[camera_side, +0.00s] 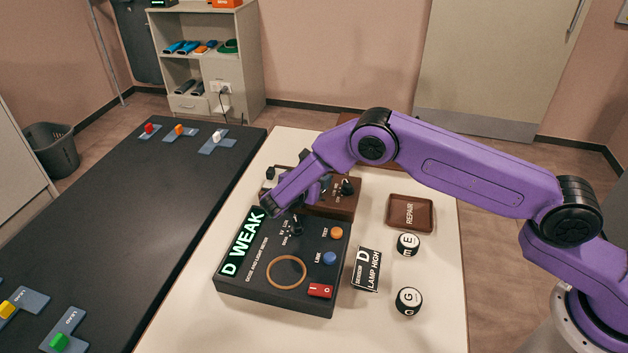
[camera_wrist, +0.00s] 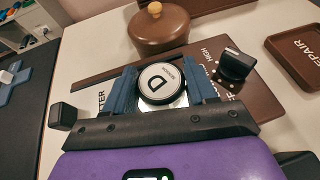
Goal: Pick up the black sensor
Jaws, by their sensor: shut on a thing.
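In the wrist view, a round sensor (camera_wrist: 162,84) with a black rim and a white top marked D sits between the two blue fingers of my gripper (camera_wrist: 163,90). The fingers are shut on its sides. A bright glow shows just below it, over a brown lamp box (camera_wrist: 100,68). In the side view, my gripper (camera_side: 325,187) is at the brown box (camera_side: 338,206), behind the black console; the held sensor is hard to make out there. Two other black round sensors, E (camera_side: 408,244) and G (camera_side: 409,301), stand on the white table to the right.
The black console (camera_side: 262,293) reads D WEAK. A card (camera_side: 367,268) reading D LAMP HIGH stands beside it. A brown REPAIR tray (camera_side: 410,213) lies at the right. A brown lidded pot (camera_wrist: 158,32) stands behind the lamp box.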

